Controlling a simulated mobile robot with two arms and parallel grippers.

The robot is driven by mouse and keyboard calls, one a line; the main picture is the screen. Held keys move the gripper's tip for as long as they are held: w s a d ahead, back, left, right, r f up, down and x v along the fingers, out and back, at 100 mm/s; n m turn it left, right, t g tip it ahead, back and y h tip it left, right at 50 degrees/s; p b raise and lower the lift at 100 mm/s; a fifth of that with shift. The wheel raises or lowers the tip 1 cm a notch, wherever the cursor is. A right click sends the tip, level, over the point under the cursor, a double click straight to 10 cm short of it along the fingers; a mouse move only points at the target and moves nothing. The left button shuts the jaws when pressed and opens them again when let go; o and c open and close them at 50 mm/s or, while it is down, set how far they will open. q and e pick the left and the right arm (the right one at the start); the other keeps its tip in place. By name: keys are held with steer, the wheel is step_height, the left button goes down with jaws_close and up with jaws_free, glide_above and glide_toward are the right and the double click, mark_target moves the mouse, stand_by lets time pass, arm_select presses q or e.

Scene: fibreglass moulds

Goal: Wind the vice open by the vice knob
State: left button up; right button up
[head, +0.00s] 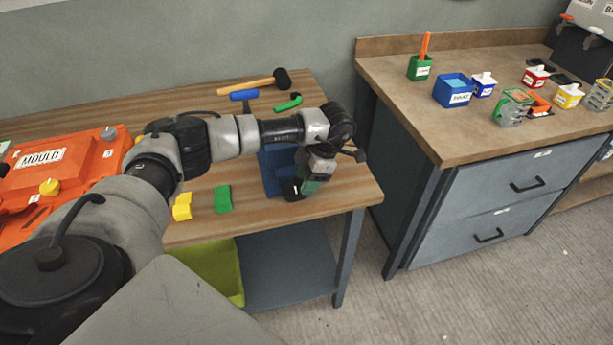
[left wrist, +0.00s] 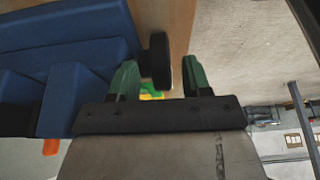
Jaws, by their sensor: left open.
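The blue vice (head: 272,172) stands near the right end of the wooden bench, partly hidden behind my left arm. It also fills the left side of the left wrist view (left wrist: 70,60). The black vice knob (left wrist: 160,60) shows in the left wrist view, beside the vice. My left gripper (head: 306,187) is at the vice's front side, low over the bench edge. Its green fingers (left wrist: 161,78) are open, with the knob in line with the gap between them, nearer the left finger. I cannot tell whether that finger touches it. My right gripper is out of view.
An orange mould (head: 75,165) lies at the left. A hammer (head: 255,84) and a green-handled tool (head: 288,102) lie at the back. A second counter (head: 410,90) stands right.

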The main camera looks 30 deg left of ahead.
arm_select(q)
jaws_close()
steer(key=shift+s+t, duration=0.1)
steer(key=shift+t, duration=0.2)
